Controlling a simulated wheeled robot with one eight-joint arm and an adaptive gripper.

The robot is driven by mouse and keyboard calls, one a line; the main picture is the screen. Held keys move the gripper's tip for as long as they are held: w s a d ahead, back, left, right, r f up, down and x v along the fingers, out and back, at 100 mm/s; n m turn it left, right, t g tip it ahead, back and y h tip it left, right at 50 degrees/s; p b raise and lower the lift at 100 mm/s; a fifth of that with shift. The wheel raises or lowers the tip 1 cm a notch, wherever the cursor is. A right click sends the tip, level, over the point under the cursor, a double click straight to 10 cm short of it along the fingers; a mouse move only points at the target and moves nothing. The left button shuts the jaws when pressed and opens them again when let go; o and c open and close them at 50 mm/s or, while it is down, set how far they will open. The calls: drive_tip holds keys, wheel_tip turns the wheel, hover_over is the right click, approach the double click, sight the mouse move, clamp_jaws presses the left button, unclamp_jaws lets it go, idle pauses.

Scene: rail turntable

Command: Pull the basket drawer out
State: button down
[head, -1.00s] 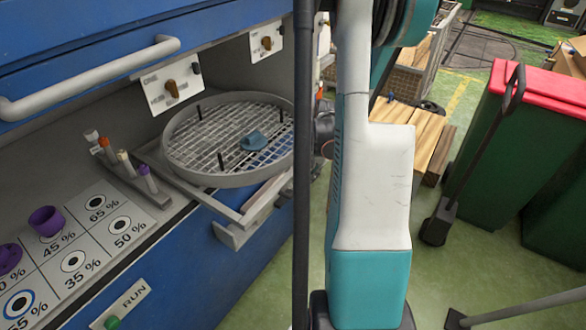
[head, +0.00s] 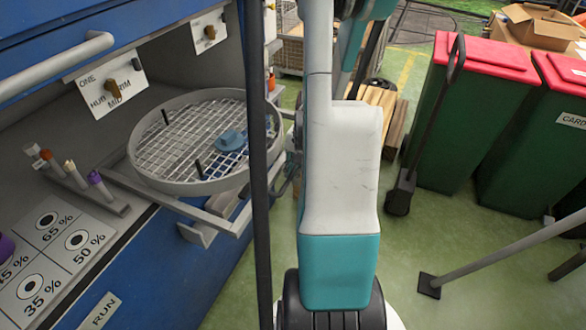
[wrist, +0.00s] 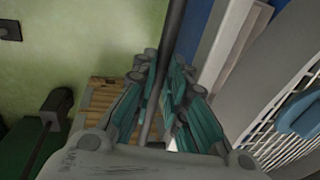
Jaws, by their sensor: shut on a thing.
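The basket drawer is a round grey wire-mesh basket (head: 150,172) on a grey sliding frame (head: 215,224) that juts from the blue cabinet. In the head view my gripper is at the drawer's outer right side, mostly hidden behind a dark upright pole and my arm.
The blue cabinet (head: 150,270) and its overhanging light handle (head: 60,68) are at left, with a rack of vials (head: 75,175) beside the drawer. A wooden pallet (head: 385,100) and green bins with red lids (head: 440,120) stand at right.

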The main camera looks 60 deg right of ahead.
drive_tip(key=c, duration=1.6)
unclamp_jaws()
wheel_tip(320, 180, up, 12)
drive_tip(key=s, duration=0.2)
drive_tip(key=shift+s, duration=0.15)
drive_tip(key=shift+d+f, duration=0.1)
drive_tip(key=shift+f, duration=0.05)
